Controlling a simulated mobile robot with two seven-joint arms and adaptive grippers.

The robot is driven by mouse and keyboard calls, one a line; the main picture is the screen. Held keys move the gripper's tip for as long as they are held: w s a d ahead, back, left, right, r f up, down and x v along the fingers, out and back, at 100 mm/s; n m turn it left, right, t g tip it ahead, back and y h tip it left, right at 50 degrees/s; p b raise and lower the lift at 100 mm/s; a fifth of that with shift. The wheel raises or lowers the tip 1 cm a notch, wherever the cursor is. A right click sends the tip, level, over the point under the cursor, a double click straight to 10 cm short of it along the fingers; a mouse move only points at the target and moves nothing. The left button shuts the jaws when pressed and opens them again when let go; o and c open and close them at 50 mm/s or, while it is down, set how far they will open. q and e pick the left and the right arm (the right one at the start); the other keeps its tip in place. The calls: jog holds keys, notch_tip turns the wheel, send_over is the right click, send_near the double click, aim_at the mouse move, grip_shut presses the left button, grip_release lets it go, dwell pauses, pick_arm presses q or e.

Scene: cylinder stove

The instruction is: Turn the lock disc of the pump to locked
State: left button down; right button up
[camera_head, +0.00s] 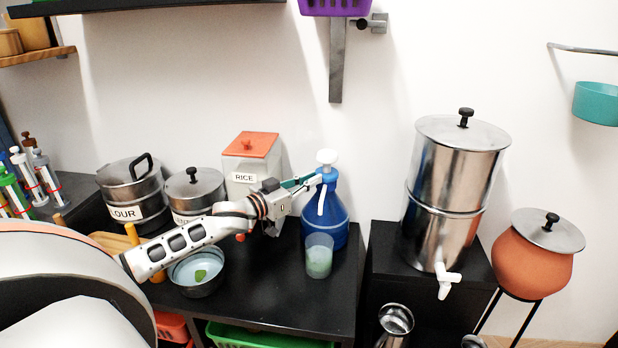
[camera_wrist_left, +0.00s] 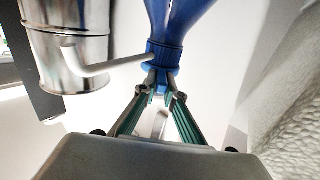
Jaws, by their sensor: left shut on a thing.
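The pump bottle (camera_head: 325,226) is blue with a white pump head (camera_head: 326,157) and a white spout hanging down its front. It stands upright near the right end of the black counter. My left gripper (camera_head: 318,178) reaches in from the left at the bottle's neck, just under the pump head. In the left wrist view my left gripper (camera_wrist_left: 163,86) has its fingers closed on the small blue lock disc (camera_wrist_left: 162,76) beside the blue collar (camera_wrist_left: 158,52). The white spout (camera_wrist_left: 98,66) points left there. The fingers partly hide the disc, and its lock marking cannot be read. My right gripper is not in view.
A glass (camera_head: 319,256) with greenish content stands right in front of the bottle. A rice container (camera_head: 243,180), labelled pots (camera_head: 135,195) and a bowl (camera_head: 197,272) stand left, close to my arm. A steel water dispenser (camera_head: 455,185) is at the right.

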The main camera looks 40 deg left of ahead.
pick_arm(q)
jog(key=c, duration=2.1)
grip_release()
jog(key=shift+r, duration=0.2)
jog(key=shift+c, duration=0.2)
jog(key=shift+f, duration=0.15)
jog(key=s+a, duration=0.2)
jog(key=s, duration=1)
jog(key=shift+w, duration=0.1)
